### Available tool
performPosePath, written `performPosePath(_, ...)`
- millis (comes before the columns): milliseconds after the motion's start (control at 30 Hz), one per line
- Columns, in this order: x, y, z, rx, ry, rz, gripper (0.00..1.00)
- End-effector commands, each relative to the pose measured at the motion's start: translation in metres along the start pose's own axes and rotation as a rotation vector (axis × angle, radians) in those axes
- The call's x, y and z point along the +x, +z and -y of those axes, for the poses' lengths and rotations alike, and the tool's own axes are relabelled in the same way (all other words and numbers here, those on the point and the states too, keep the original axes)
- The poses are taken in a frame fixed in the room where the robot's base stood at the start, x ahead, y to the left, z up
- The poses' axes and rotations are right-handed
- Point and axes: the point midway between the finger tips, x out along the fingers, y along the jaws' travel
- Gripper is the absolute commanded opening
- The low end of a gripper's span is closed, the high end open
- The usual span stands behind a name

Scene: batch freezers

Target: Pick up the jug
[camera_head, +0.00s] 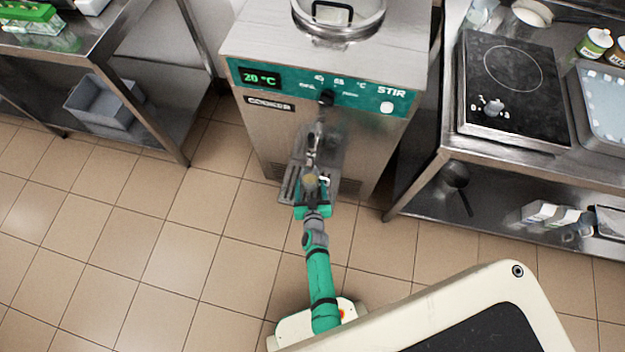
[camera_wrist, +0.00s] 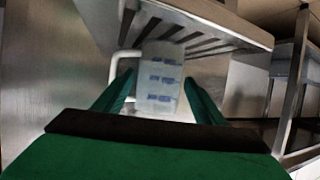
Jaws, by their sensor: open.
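The jug (camera_wrist: 158,80) is a pale, translucent container with rows of blue markings and a white handle on its left in the wrist view. It shows between the two green fingers of my gripper (camera_wrist: 158,88), which is open. Contact between fingers and jug cannot be made out. In the head view my gripper (camera_head: 312,196) is at the front of the cooker machine (camera_head: 270,125), by its slotted drip tray (camera_head: 290,184). There the arm's end largely hides the jug.
A steel counter with a black hob (camera_head: 510,85) stands to the right, with a lower shelf. A steel table with a grey bin (camera_head: 100,100) on its lower shelf stands to the left. The tiled floor (camera_head: 140,245) between is clear.

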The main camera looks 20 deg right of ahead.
Motion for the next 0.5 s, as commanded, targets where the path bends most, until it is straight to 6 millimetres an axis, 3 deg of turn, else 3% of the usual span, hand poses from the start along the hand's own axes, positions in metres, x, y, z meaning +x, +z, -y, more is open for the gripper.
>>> performPosePath(500, 0.034, -0.004, -0.001, -0.003, -0.003, -0.001, 0.64)
